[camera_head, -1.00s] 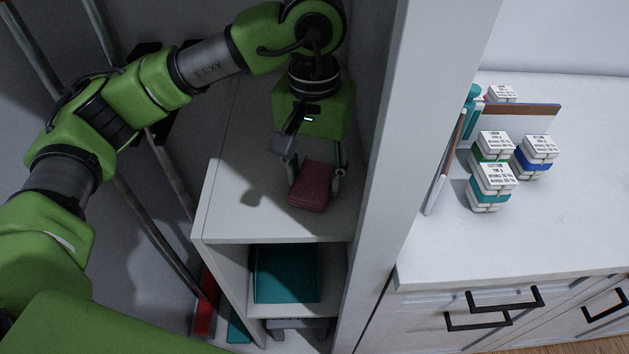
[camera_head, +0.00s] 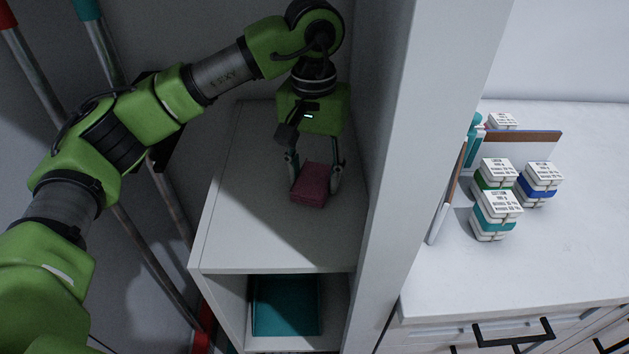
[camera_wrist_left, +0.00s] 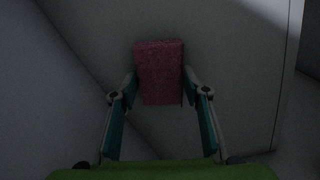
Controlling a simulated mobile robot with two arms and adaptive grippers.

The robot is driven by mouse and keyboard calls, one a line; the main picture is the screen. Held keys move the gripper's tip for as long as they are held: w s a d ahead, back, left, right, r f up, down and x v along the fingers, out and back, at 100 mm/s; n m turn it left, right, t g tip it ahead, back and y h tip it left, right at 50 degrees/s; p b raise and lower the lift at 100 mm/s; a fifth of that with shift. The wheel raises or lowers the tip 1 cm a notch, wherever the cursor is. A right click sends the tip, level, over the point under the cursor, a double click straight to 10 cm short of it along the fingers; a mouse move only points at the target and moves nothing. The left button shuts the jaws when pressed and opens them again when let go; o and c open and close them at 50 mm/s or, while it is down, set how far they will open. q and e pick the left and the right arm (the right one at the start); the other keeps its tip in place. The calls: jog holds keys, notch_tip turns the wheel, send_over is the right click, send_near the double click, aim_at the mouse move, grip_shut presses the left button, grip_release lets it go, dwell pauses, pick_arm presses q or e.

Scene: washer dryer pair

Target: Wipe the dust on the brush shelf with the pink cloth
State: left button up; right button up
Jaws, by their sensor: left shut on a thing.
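My left gripper (camera_head: 314,180) is shut on the pink cloth (camera_head: 309,189), a small folded block. It holds the cloth low over the top of the white shelf unit (camera_head: 260,240), near the right side wall. Whether the cloth touches the surface I cannot tell. In the left wrist view the cloth (camera_wrist_left: 159,70) sits between the two fingertips. I cannot make out any dust on the shelf; the light is dim. My right gripper is not in view.
A teal item (camera_head: 285,305) lies in the compartment below. Broom-like poles (camera_head: 152,260) lean at the left. A tall white panel (camera_head: 392,150) separates the shelf from a counter (camera_head: 560,260) with several small labelled boxes (camera_head: 497,213). The shelf top's front is bare.

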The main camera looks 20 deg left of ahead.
pick_arm(q)
jog(key=shift+w+a, duration=0.1)
jog(key=shift+w, duration=0.2)
jog(key=shift+r, duration=0.1)
jog(key=shift+w+r+p, duration=0.1)
jog(key=shift+r+p, duration=0.4)
jog(key=shift+r, duration=0.1)
jog(key=shift+r+p, duration=1.5)
jog(key=shift+r, duration=0.8)
notch_tip(320, 180, up, 2)
jog(key=shift+r+p, duration=0.1)
jog(key=shift+p, duration=0.65)
jog(key=shift+r, duration=0.45)
